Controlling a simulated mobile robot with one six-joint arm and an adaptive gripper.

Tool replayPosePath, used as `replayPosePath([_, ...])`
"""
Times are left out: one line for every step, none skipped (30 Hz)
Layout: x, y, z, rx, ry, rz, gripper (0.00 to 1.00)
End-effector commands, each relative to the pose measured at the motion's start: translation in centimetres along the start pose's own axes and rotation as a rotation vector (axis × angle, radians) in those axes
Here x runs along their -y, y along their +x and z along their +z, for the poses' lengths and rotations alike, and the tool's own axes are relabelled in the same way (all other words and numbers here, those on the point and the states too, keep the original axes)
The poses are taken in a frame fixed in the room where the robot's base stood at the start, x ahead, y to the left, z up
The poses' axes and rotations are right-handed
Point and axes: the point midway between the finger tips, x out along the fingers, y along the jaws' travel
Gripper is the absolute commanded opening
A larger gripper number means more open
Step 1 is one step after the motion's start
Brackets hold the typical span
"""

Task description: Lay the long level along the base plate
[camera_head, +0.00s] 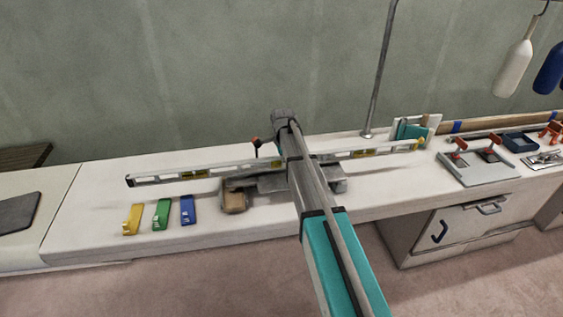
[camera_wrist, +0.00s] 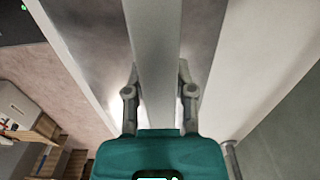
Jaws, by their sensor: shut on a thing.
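The long level (camera_head: 195,174), a slim pale bar with yellow vials, spans the bench from left to right in the head view. My arm crosses in front of its middle. In the wrist view my gripper (camera_wrist: 159,75) is shut on the level (camera_wrist: 156,35), with one finger on each side. A grey metal base plate (camera_head: 271,184) lies under the middle of the level, partly hidden by my arm. Its grey surface (camera_wrist: 98,40) shows on both sides of the level in the wrist view. The level looks raised; I cannot tell the gap to the plate.
A brown block (camera_head: 234,203) sits at the plate's left end. A thin post (camera_head: 380,75) rises behind the level's right part. A tray with red-handled tools (camera_head: 476,166) stands right.

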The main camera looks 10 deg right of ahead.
Motion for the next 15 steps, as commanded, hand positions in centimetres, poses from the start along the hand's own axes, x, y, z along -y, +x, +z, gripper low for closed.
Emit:
replayPosePath([-0.01, 0.31, 0.01, 0.000, 0.000, 0.000, 0.00])
replayPosePath([0.00, 0.38, 0.01, 0.000, 0.000, 0.000, 0.00])
replayPosePath([-0.01, 0.45, 0.01, 0.000, 0.000, 0.000, 0.00])
replayPosePath([0.00, 0.50, 0.01, 0.000, 0.000, 0.000, 0.00])
replayPosePath([0.00, 0.54, 0.02, 0.000, 0.000, 0.000, 0.00])
replayPosePath([0.00, 0.58, 0.02, 0.000, 0.000, 0.000, 0.00])
replayPosePath([0.00, 0.61, 0.02, 0.000, 0.000, 0.000, 0.00])
replayPosePath([0.00, 0.62, 0.02, 0.000, 0.000, 0.000, 0.00])
replayPosePath([0.00, 0.63, 0.02, 0.000, 0.000, 0.000, 0.00])
replayPosePath([0.00, 0.64, 0.02, 0.000, 0.000, 0.000, 0.00])
replayPosePath([0.00, 0.64, 0.02, 0.000, 0.000, 0.000, 0.00])
replayPosePath([0.00, 0.63, 0.02, 0.000, 0.000, 0.000, 0.00])
replayPosePath([0.00, 0.63, 0.02, 0.000, 0.000, 0.000, 0.00])
replayPosePath([0.00, 0.63, 0.02, 0.000, 0.000, 0.000, 0.00])
replayPosePath([0.00, 0.62, 0.02, 0.000, 0.000, 0.000, 0.00])
